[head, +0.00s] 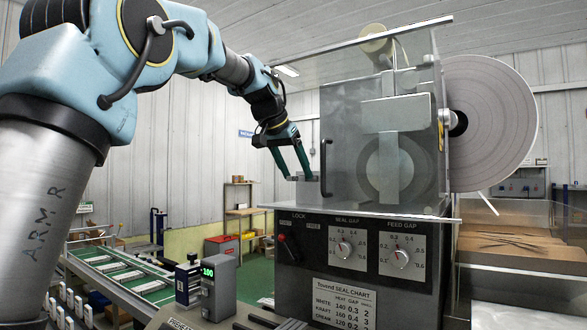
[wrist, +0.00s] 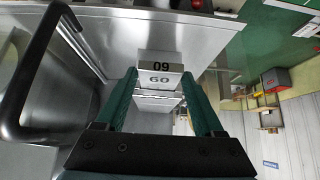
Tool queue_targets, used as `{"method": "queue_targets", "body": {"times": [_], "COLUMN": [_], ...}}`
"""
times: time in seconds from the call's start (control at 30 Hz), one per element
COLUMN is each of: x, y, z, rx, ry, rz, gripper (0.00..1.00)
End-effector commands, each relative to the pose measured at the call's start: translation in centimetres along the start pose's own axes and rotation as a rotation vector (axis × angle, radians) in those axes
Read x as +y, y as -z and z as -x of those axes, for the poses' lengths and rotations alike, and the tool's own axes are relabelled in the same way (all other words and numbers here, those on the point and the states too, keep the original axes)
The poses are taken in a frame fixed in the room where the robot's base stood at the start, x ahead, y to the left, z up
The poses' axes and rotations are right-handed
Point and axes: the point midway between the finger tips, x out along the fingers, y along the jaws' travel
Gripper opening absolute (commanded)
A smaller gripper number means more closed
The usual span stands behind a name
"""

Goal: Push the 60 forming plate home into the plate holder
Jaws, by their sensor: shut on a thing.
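In the head view the plate is too small to make out clearly. The plate holder cannot be told apart in either view, and I cannot tell how far the plate sits in it. A steel surface (wrist: 195,45) lies beyond the plate in the wrist view.
The wrapping machine (head: 345,260) has a clear guard with a dark handle (head: 324,168) close right of my gripper; that handle (wrist: 25,75) is at left in the wrist view. A green conveyor (head: 120,275) runs at left.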

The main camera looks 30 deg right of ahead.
Motion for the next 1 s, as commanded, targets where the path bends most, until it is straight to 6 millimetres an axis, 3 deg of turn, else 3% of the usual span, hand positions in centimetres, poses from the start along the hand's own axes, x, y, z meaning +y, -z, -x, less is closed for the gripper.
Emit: {"method": "queue_targets", "body": {"times": [0.17,0.2,0.43,0.77,1.0], "x": [0.0,0.0,0.0,0.0,0.0], "y": [0.4,0.4,0.3,0.3,0.2], "z": [-0.2,-0.2,-0.2,0.0,3.6], "rx": [0.001,0.001,0.001,0.001,0.004], "ry": [0.000,0.000,0.000,0.000,0.001], "rz": [0.000,0.000,0.000,0.000,0.000], "gripper": [0.03,0.72,0.98,1.00,1.00]}}
